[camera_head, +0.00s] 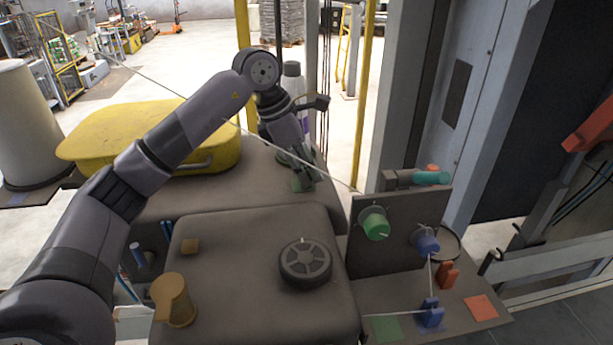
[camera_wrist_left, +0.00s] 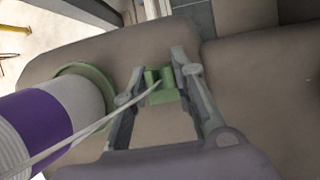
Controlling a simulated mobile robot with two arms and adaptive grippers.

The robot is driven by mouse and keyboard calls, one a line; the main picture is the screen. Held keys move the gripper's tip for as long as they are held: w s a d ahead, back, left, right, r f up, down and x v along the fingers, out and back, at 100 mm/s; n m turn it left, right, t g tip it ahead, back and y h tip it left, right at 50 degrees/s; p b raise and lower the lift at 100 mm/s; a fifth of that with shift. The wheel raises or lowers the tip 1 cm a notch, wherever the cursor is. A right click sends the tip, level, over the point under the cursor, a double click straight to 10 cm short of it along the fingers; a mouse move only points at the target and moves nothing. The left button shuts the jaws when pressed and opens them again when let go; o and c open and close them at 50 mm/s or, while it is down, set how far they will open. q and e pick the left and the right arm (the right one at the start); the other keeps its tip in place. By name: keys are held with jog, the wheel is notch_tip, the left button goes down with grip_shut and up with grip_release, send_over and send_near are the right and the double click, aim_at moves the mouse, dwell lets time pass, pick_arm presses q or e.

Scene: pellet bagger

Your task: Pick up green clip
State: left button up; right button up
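The green clip (camera_wrist_left: 160,84) sits between the two fingers of my left gripper (camera_wrist_left: 158,72) in the left wrist view. The fingers flank it closely, and I cannot tell whether they press on it. In the head view, the left gripper (camera_head: 302,178) points down at the dark rear top, with a bit of the green clip (camera_head: 302,185) showing there. A pale cord (camera_wrist_left: 95,122) passes from the clip to the lower left. My right gripper is not in view.
A white and purple bottle (camera_wrist_left: 60,115) in a green ring (camera_wrist_left: 98,76) stands close beside the left finger. A panel (camera_head: 390,262) carries green (camera_head: 374,224) and blue (camera_head: 427,240) spools. Blue (camera_head: 431,314) and orange (camera_head: 448,275) clips stand at front right. A yellow case (camera_head: 120,140) lies behind my arm.

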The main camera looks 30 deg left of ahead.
pick_arm(q)
jog(key=c, duration=0.4)
jog(key=shift+r, duration=0.15)
